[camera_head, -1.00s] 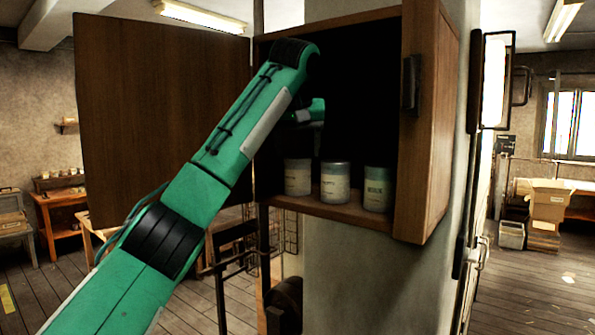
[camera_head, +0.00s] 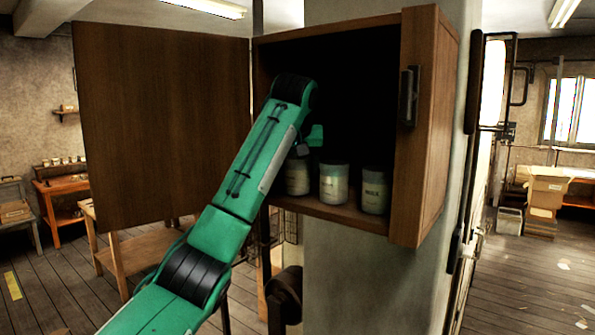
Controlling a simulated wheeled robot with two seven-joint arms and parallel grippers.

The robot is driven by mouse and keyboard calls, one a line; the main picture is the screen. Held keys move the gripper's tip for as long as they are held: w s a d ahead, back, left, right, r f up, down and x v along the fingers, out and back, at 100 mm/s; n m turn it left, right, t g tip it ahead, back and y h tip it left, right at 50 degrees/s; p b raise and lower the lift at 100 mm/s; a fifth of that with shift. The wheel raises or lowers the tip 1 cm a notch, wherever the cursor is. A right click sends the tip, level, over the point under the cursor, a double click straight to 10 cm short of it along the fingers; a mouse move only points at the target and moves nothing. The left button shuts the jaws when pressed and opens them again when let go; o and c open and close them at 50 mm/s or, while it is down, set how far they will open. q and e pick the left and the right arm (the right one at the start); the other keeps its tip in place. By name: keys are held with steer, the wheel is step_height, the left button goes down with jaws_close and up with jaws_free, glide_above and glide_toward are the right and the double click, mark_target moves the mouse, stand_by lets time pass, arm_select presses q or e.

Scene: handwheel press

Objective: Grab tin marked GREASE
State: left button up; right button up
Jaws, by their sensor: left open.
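Three pale labelled tins stand upright in a row on the floor of an open wooden wall cabinet (camera_head: 425,150): a left tin (camera_head: 297,181), a middle tin (camera_head: 334,185) and a right tin (camera_head: 375,191). Their labels are too small and blurred for me to tell which reads GREASE. My left arm reaches into the cabinet from the left. My left gripper (camera_head: 302,151) is open, just above the left tin's top; its fingers are small and partly hidden by my arm. I cannot tell whether it touches the tin. My right gripper is out of view.
The cabinet door (camera_head: 165,120) stands wide open to the left, behind my arm. The cabinet's right wall and its front edge bound the opening. The dark space above the middle and right tins looks free. A cardboard box (camera_head: 547,190) stands far off at the right.

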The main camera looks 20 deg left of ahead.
arm_select(q)
steer(key=shift+w+a+f, duration=0.1)
steer(key=shift+a+f, duration=0.05)
steer(key=c, duration=0.8)
